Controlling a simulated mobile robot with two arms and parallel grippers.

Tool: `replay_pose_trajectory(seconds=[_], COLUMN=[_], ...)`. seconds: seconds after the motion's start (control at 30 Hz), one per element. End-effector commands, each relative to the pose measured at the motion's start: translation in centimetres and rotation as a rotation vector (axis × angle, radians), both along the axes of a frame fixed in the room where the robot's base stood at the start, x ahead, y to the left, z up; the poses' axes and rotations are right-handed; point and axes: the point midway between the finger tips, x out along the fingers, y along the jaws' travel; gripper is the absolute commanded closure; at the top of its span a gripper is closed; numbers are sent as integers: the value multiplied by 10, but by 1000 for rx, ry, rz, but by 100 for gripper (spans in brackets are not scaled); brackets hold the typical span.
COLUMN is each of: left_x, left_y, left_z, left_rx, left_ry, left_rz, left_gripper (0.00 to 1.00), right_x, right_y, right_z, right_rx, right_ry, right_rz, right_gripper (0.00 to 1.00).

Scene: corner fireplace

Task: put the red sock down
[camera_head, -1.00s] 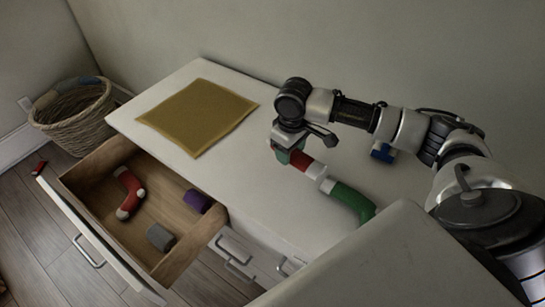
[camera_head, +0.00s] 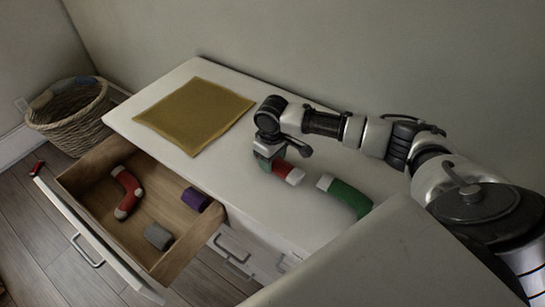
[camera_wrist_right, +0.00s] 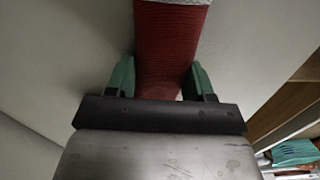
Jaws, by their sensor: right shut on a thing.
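My right gripper (camera_head: 268,160) is shut on a red sock (camera_head: 284,168) with a white cuff, over the white dresser top. The wrist view shows the sock (camera_wrist_right: 172,40) between the green fingertips of the gripper (camera_wrist_right: 160,78), its pale cuff at the top edge. Whether the sock touches the dresser top is hard to tell. A second red sock (camera_head: 127,188), with pale ends, lies in the open drawer. My left gripper is not in view.
A green sock (camera_head: 350,198) lies on the dresser top (camera_head: 245,205), right of the held sock. A mustard cloth (camera_head: 195,115) lies at the left. The open wooden drawer (camera_head: 105,155) also holds a purple roll (camera_head: 195,199) and a grey roll (camera_head: 158,237). A wicker basket (camera_head: 68,120) stands beyond.

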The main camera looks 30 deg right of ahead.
Motion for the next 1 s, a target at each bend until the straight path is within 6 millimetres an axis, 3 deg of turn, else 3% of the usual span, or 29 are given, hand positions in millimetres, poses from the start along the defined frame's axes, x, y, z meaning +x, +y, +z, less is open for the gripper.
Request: replay_pose_trajectory(seconds=[0.03, 0.07, 0.2, 0.57, 1.0], left_x=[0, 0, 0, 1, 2], left_y=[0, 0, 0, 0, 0], left_z=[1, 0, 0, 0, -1], left_rx=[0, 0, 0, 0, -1], left_ry=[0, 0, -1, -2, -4], left_rz=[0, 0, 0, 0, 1], left_gripper=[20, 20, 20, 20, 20], right_x=[0, 0, 0, 0, 1], right_y=[0, 0, 0, 0, 1], right_z=[-2, -1, -1, 5, 91], right_rx=[1, 0, 0, 2, 2], right_ry=[1, 1, 1, -2, -4], right_rz=[0, 0, 0, 0, 1], right_gripper=[73, 43, 22, 22, 22])
